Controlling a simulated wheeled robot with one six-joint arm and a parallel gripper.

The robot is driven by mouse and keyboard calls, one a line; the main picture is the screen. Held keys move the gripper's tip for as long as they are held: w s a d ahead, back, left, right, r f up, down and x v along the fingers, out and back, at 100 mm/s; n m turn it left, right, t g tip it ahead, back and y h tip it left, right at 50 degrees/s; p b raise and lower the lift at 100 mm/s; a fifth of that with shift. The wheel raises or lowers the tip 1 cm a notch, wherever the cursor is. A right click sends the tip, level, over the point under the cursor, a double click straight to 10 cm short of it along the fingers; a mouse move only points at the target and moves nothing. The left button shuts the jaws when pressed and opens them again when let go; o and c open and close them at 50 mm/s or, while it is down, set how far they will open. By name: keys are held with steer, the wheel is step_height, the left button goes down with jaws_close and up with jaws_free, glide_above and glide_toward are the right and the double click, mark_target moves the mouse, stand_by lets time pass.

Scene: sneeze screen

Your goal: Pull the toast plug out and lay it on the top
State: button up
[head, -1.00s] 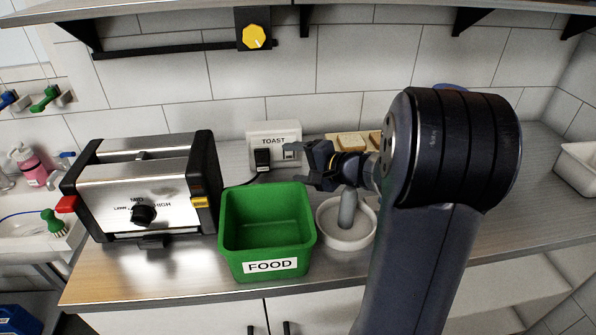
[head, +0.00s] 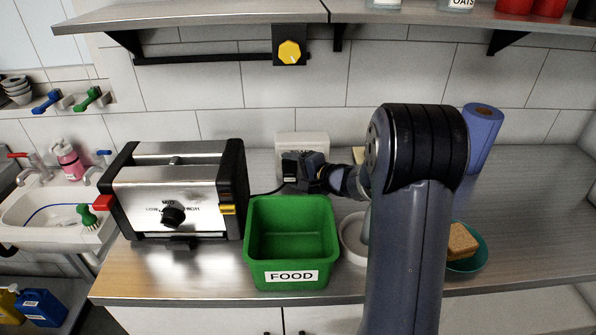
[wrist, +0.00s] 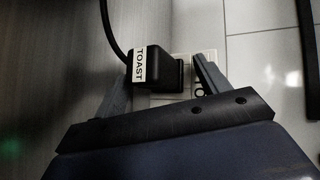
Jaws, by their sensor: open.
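The toast plug (wrist: 150,66) is a black block with a white TOAST label and a black cord. In the wrist view it sits against the white socket plate (wrist: 205,62) and looks plugged in. My gripper (wrist: 162,76) is open, with one finger on each side of the plug; I cannot tell whether either finger touches it. In the head view my gripper (head: 304,170) is at the front of the white socket box (head: 302,140) on the back wall and partly hides the plug. The steel worktop (head: 200,270) lies below.
A toaster (head: 175,190) stands to the left and a green FOOD bin (head: 292,205) stands in front of the socket. A white bowl (head: 352,240), a teal bowl with bread (head: 470,264) and a blue roll (head: 481,135) are to the right. The far right worktop is clear.

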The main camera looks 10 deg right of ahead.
mark_target(286, 181)
steer(key=shift+r, duration=0.1)
steer(key=c, duration=1)
steer(key=shift+s, duration=0.1)
steer(key=shift+s, duration=0.2)
steer(key=c, duration=0.4)
steer(key=shift+s+a+f+b, duration=0.1)
steer(key=shift+s+f+b, duration=0.2)
steer(key=shift+b, duration=0.25)
steer(key=shift+c, duration=0.7)
steer(key=shift+s+f+b, duration=0.1)
steer(key=shift+s+b, duration=0.2)
steer(key=shift+b, duration=0.05)
jaws_close()
steer(key=shift+s+a+r+b, duration=0.1)
steer(key=shift+s+a+b, duration=0.1)
steer(key=shift+s+b, duration=0.45)
steer(key=shift+s+a+r+b, duration=0.1)
steer(key=shift+s+a+b, duration=0.2)
steer(key=shift+s, duration=0.55)
steer(key=shift+d, duration=0.1)
